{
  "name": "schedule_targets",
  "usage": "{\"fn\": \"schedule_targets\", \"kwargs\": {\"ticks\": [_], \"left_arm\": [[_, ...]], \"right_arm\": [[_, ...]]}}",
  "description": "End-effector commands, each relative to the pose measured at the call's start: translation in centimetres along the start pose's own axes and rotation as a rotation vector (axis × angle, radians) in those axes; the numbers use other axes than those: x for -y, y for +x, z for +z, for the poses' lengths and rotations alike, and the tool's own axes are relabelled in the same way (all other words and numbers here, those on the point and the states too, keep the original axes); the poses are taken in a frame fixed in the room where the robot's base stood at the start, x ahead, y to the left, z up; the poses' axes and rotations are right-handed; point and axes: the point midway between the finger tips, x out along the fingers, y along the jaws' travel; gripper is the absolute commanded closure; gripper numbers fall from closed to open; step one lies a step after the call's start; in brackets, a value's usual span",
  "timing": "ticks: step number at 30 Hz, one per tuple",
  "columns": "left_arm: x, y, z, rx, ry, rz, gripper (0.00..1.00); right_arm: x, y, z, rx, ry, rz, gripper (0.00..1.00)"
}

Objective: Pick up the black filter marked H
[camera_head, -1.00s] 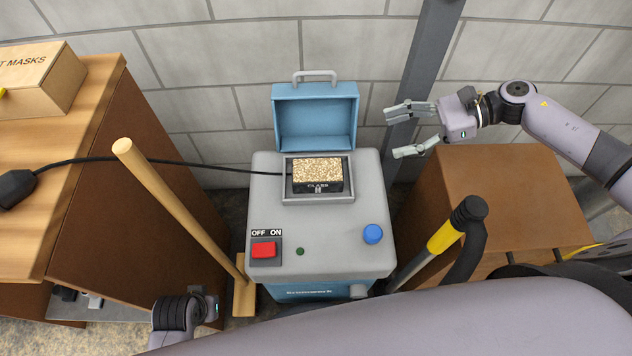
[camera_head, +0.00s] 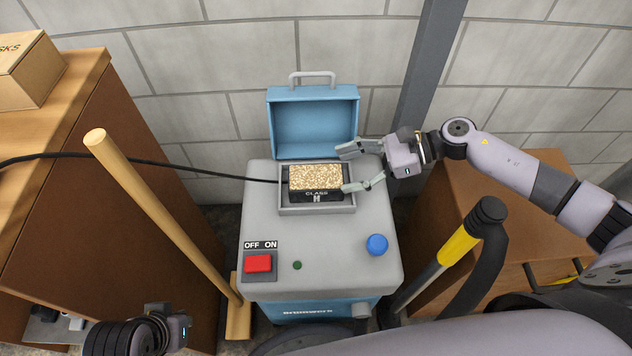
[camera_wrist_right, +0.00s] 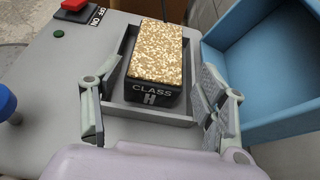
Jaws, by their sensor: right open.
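The black filter (camera_head: 317,195) has a speckled tan top and the words CLASS H on its front side. It sits in the grey recess (camera_head: 290,209) on top of the grey and blue machine (camera_head: 262,223). In the right wrist view the filter (camera_wrist_right: 153,95) stands between my open fingers, with gaps on both sides. My right gripper (camera_head: 346,169) is open and empty at the right edge of the recess; it also shows in the right wrist view (camera_wrist_right: 154,108).
The open blue lid (camera_head: 313,122) stands behind the recess. A wooden handle (camera_head: 165,220) leans at left, and a black cable (camera_head: 130,157) runs to the filter area. A brown cabinet (camera_head: 470,215) is at right.

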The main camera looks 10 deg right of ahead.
Motion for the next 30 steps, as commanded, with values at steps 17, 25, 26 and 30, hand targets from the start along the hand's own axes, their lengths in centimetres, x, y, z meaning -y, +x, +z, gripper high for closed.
{"fn": "schedule_targets", "kwargs": {"ticks": [17,25,26,30], "left_arm": [[0.0,0.1,0.0,-0.001,0.000,0.000,1.00],[0.0,0.1,0.0,-0.001,0.000,0.000,1.00],[0.0,0.1,0.0,-0.001,0.000,0.000,1.00],[0.0,0.1,0.0,-0.001,0.000,0.000,1.00]], "right_arm": [[-0.2,6.5,0.2,0.001,-0.001,-0.001,0.33],[-0.2,7.3,0.1,-0.001,0.001,-0.002,0.33],[-0.2,7.3,0.1,-0.001,0.001,-0.002,0.33],[-0.2,7.3,0.1,-0.001,0.001,-0.002,0.41]]}}
